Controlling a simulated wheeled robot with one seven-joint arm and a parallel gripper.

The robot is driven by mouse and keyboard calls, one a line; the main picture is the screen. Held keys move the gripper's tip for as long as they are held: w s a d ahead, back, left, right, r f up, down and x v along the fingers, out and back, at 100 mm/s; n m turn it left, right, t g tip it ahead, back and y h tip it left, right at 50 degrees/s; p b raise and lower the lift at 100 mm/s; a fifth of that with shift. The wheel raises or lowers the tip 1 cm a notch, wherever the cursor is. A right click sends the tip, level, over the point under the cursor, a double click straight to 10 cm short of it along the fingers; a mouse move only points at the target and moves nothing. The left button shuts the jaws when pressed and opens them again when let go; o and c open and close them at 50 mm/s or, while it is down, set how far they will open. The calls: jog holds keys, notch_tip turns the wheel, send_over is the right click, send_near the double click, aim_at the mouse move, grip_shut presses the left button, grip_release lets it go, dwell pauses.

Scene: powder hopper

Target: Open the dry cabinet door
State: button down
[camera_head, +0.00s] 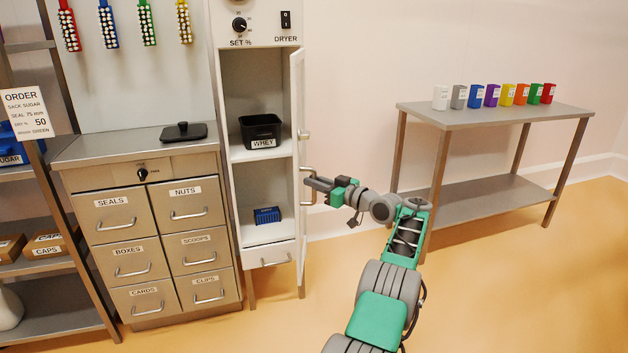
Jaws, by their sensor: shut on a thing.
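The dry cabinet (227,100) stands left of centre, with a dial and switch marked DRYER above it. Its door (298,110) stands open, seen nearly edge-on and swung out from the right side. My gripper (310,182) is shut on the door handle (306,175), on the door's outer face. My arm reaches in from the lower right. Inside the cabinet, a black bin (261,128) labelled WHEY is on the upper shelf and a small blue item (267,215) is below. The fingertips are small, and their exact contact with the handle is hard to see.
A drawer unit (150,220) stands left of the cabinet, with a black scale-like object (184,132) on top. A shelf rack is at the far left. A metal table (480,117) with several coloured cups stands right. Floor between the door and table is free.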

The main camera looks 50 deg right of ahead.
jog(key=shift+d+r, duration=0.15)
jog(key=shift+w, duration=0.2)
jog(key=c, duration=1.4)
grip_release()
jog(key=shift+w+a, duration=0.1)
jog(key=shift+a, duration=0.1)
jog(key=s+b, duration=0.2)
jog(key=s, duration=0.5)
jog(key=shift+s+f+b, duration=0.25)
jog(key=shift+f+b, duration=0.15)
jog(key=shift+s+r, duration=0.2)
jog(key=shift+r, duration=0.1)
jog(key=shift+c, duration=0.2)
